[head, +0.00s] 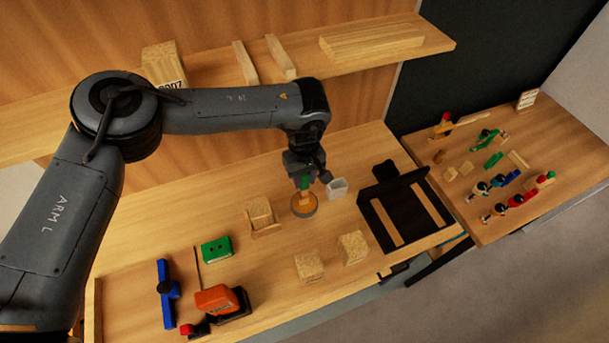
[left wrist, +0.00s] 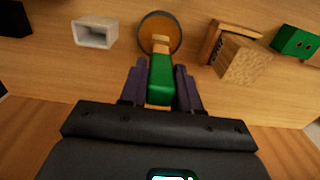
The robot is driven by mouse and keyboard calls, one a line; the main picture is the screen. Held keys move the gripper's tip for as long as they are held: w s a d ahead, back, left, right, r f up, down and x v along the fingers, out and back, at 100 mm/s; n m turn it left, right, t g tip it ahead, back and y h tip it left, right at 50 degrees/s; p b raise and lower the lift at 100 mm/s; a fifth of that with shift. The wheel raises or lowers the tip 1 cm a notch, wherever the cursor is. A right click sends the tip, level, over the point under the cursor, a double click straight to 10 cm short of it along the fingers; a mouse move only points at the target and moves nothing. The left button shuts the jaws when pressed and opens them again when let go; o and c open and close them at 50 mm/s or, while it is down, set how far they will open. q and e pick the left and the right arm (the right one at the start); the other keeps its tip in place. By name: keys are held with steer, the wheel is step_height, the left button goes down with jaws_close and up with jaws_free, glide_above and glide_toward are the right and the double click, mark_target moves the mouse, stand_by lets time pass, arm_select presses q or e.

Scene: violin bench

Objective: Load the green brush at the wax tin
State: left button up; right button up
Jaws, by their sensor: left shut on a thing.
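The green brush (head: 305,183) is in my left gripper (head: 304,175), which is shut on its green handle. The brush points down, its pale tip end over the round wax tin (head: 304,209). The tin has a dark rim and amber wax inside. In the left wrist view the green brush (left wrist: 160,83) sits between the fingers (left wrist: 160,90). Its tip overlaps the wax tin (left wrist: 147,29) there; I cannot tell whether it touches the wax. My right gripper is not in view.
A small white cup (head: 337,187) stands just right of the tin. A wooden holder with a block (head: 260,215) is to the left, and two loose blocks (head: 309,266) are in front. A dark rack (head: 405,213) stands right. A green box (head: 217,248) lies left.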

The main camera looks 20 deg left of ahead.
arm_select(q)
steer(key=shift+r+p, duration=2.8)
steer(key=shift+r, duration=0.65)
